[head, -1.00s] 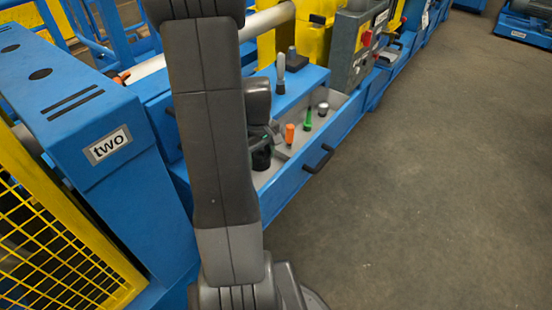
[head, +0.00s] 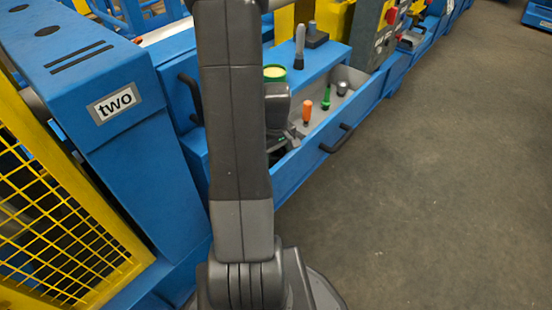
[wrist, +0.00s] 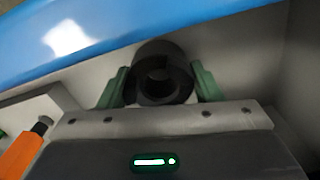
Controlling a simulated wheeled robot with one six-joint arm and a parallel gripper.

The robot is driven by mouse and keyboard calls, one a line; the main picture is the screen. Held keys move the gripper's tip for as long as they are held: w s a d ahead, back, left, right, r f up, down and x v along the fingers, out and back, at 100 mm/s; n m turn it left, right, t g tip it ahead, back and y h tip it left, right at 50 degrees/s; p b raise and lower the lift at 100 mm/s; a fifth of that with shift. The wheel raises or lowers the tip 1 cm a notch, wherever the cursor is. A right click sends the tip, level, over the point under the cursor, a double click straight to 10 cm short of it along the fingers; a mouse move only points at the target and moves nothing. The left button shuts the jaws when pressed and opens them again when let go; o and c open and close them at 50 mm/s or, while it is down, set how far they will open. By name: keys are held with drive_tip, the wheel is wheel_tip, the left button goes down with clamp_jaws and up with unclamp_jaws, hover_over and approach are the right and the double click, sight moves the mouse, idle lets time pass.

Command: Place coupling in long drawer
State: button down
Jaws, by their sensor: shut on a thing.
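The coupling (wrist: 163,52) is a dark, thick ring with a round bore, seen end-on in the wrist view. My gripper (wrist: 161,82) is shut on it, with one green finger at each side. The long drawer (head: 312,160) is open, a blue-fronted, grey-lined tray with a black handle. In the head view my gripper (head: 287,140) is low at the drawer's near end, partly behind my arm. The coupling cannot be made out clearly there. Whether it touches the drawer floor cannot be told.
An orange-handled tool (head: 307,111), a green one (head: 326,98) and a grey knob-like piece (head: 342,88) stand in the drawer beyond my gripper. A blue ledge (head: 318,63) borders the drawer behind. Open floor lies right.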

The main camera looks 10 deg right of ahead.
drive_tip(key=shift+f, duration=0.25)
drive_tip(key=shift+f, duration=0.2)
drive_tip(key=shift+c, duration=2.1)
unclamp_jaws()
wheel_tip(320, 180, up, 12)
drive_tip(key=p, duration=0.4)
drive_tip(key=shift+r, duration=0.2)
